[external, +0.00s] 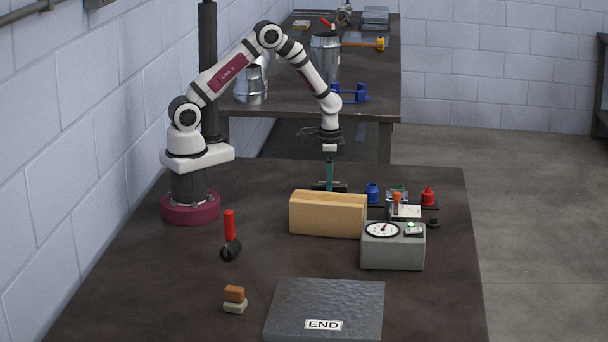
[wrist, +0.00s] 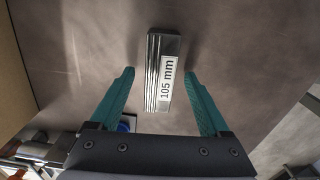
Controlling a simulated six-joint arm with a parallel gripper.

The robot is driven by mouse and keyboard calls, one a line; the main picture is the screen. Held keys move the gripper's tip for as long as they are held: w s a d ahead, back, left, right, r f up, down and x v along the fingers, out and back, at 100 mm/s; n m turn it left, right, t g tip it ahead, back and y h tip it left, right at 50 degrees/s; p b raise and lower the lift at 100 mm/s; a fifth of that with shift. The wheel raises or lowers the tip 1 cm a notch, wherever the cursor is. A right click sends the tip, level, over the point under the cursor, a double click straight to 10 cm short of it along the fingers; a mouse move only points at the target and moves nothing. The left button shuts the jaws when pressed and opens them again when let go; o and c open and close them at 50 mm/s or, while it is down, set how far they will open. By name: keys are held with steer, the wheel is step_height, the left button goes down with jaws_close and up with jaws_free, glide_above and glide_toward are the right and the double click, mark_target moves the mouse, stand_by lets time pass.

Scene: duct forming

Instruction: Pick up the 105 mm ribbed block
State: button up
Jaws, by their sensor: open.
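The 105 mm ribbed block (wrist: 153,85) is a dark metallic bar with lengthwise ribs and a white label reading "105 mm". In the wrist view it lies on the table between and slightly beyond my fingertips, with space on both sides. My gripper (wrist: 160,76) has two teal fingers, open and empty, on either side of the block's line. In the external view my gripper (external: 329,175) points down behind the tan block. I cannot clearly make out the ribbed block there; it is at least partly hidden.
A tan block (external: 328,214) stands just in front of my gripper. A grey dial box (external: 392,247) and a rack with blue and red pieces (external: 428,197) are to the right. A red-handled tool (external: 230,235) and an END plate (external: 324,305) lie nearer.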

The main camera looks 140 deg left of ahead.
jaws_close()
stand_by(0.3)
stand_by(1.1)
